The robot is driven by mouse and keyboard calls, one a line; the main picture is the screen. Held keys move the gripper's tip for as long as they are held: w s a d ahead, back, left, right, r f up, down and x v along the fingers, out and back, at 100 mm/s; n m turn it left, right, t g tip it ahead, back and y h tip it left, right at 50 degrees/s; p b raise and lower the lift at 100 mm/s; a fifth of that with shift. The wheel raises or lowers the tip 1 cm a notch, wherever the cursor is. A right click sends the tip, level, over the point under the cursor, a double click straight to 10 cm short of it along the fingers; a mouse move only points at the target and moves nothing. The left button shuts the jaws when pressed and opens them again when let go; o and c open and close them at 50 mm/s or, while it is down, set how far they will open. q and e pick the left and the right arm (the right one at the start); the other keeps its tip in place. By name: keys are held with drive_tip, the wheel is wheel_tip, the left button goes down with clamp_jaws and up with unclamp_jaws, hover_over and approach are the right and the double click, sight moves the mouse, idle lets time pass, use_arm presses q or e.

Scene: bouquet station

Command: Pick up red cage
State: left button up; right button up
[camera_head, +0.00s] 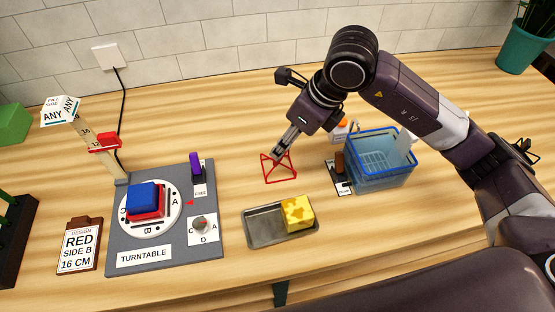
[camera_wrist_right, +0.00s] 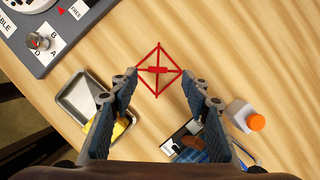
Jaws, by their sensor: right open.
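The red cage (camera_head: 281,181) is a thin red wire frame standing on the wooden table, right of the turntable. My right gripper (camera_head: 279,160) is over the cage, pointing down. In the right wrist view my right gripper (camera_wrist_right: 160,82) is open, its fingers on either side of the lower part of the cage and nothing clamped between them. Whether a finger touches the wire I cannot tell. My left gripper is not in view.
A grey turntable board (camera_head: 120,240) with red and blue blocks (camera_head: 142,196) lies left. A metal tray (camera_head: 262,226) with a yellow sponge-like block (camera_head: 297,213) is in front. A blue basket (camera_head: 378,172) and an orange-capped bottle (camera_wrist_right: 256,122) stand right. Table behind the cage is clear.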

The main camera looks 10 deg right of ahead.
sight(278, 162)
drive_tip(key=x, duration=0.1)
drive_tip(key=p+x, duration=0.1)
drive_tip(key=x, duration=0.1)
drive_tip(key=p+x, duration=0.1)
drive_tip(key=x, duration=0.1)
drive_tip(key=shift+s+f, duration=0.2)
drive_tip(key=shift+s, duration=0.1)
drive_tip(key=shift+w+f, duration=0.1)
drive_tip(key=shift+f, duration=0.15)
drive_tip(key=c, duration=1)
drive_tip(key=shift+r, duration=0.1)
